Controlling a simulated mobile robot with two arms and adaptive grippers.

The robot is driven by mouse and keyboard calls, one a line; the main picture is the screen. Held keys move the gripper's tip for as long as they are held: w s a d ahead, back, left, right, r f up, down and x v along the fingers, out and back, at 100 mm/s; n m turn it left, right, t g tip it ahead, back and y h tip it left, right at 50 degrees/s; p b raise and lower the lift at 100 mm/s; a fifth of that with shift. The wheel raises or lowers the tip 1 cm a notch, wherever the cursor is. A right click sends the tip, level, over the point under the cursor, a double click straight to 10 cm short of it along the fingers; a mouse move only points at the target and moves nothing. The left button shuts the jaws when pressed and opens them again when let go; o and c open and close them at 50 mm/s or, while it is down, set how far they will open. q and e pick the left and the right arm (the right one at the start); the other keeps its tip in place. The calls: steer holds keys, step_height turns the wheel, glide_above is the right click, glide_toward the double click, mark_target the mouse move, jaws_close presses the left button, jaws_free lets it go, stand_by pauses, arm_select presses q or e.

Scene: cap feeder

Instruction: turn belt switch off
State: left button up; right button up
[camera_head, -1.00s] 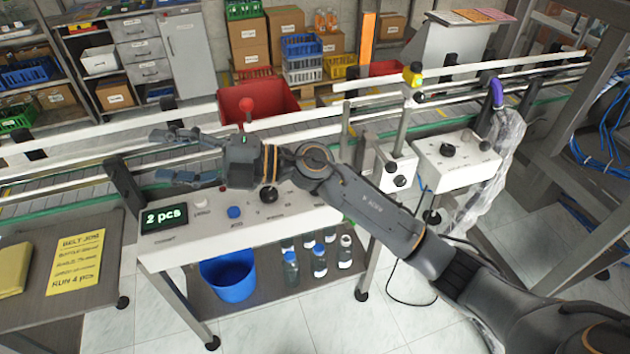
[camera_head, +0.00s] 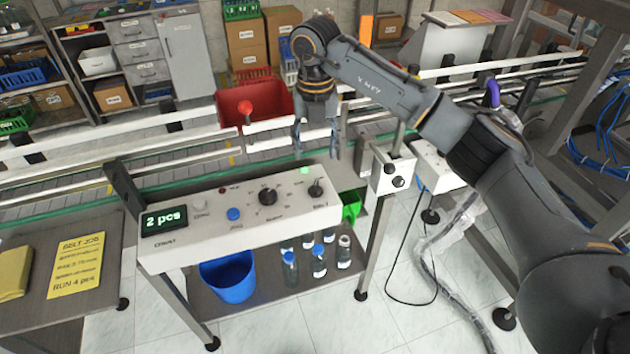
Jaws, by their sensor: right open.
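The white control panel (camera_head: 240,218) stands in front of the conveyor. At its right end is a black lever switch (camera_head: 316,188), with a small label below it too blurred to read surely. A green lamp (camera_head: 304,170) glows just above it. A black dial (camera_head: 268,197) and a blue button (camera_head: 233,214) sit further left, and the display (camera_head: 164,219) reads "2 pcs". My right gripper (camera_head: 317,152) points down with its fingers apart and empty, just behind and above the switch, apart from it. My left gripper is out of view.
The conveyor (camera_head: 190,178) with white rails runs behind the panel. A white box with black knobs (camera_head: 392,172) stands right of it. A red bin (camera_head: 265,100) is behind the belt. Several bottles and a blue bucket (camera_head: 228,277) are on the shelf below.

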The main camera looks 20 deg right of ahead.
mark_target(316, 187)
step_height(316, 187, down, 10)
steer(key=p, duration=0.2)
steer(key=shift+r+p, duration=0.15)
steer(key=shift+p, duration=0.15)
steer(key=shift+f, duration=0.7)
steer(key=c, duration=1.2)
